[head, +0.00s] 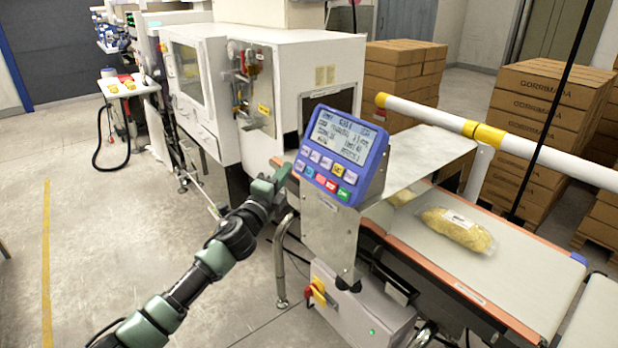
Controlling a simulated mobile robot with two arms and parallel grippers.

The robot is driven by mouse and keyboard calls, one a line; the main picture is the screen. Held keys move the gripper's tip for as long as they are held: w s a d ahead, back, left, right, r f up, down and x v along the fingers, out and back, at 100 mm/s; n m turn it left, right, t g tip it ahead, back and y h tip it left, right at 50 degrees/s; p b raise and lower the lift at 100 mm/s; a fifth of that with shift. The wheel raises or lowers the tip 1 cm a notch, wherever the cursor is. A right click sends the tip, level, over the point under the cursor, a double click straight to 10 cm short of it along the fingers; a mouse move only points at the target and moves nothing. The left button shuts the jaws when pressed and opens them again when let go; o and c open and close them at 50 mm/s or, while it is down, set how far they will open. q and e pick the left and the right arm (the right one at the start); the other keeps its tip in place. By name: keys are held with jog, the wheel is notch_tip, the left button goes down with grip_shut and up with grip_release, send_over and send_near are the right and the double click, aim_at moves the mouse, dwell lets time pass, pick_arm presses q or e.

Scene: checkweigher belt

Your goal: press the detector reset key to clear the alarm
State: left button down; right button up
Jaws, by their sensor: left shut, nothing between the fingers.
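A blue control panel (344,152) with a grey text display and two rows of small keys stands tilted on a metal bracket above the belt. Its keys are mostly pale, with yellow, red and green ones (343,194) toward the lower right. The key labels are too small to read, so I cannot tell which is the reset key. My left gripper (281,176) is shut and empty, just left of the panel's lower left corner. I cannot tell whether its tips touch the panel. My right gripper is not in view.
A filled clear bag (456,230) lies on the pale belt (505,268) right of the panel. A grey box (362,312) with a red and yellow switch (319,292) sits below. A white and yellow rail (480,130) crosses at right. Cartons (545,105) stand behind.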

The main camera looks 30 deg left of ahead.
pick_arm(q)
jog(key=shift+w+d+f+b, duration=0.25)
jog(key=shift+w+f+b, duration=0.1)
jog(key=shift+w, duration=0.3)
jog(key=shift+w+d+f+b, duration=0.3)
jog(key=shift+w+f, duration=0.05)
jog(key=shift+w, duration=0.25)
jog(key=shift+w+d+f+b, duration=0.25)
jog(key=shift+w+f+b, duration=0.1)
jog(key=shift+w, duration=0.3)
jog(key=shift+w+d, duration=0.1)
dwell(0.6)
jog(key=shift+w+d+f, duration=0.1)
jog(key=shift+w+f, duration=0.1)
jog(key=shift+w, duration=0.05)
jog(key=shift+w+d+f+b, duration=0.1)
jog(key=shift+w+f+b, duration=0.05)
jog(key=shift+w+b, duration=0.25)
dwell(0.7)
jog(key=shift+s, duration=0.15)
jog(key=shift+s+a+r+p, duration=0.25)
jog(key=shift+s+r+p, duration=0.1)
jog(key=shift+s+p, duration=0.2)
jog(key=shift+s, duration=0.1)
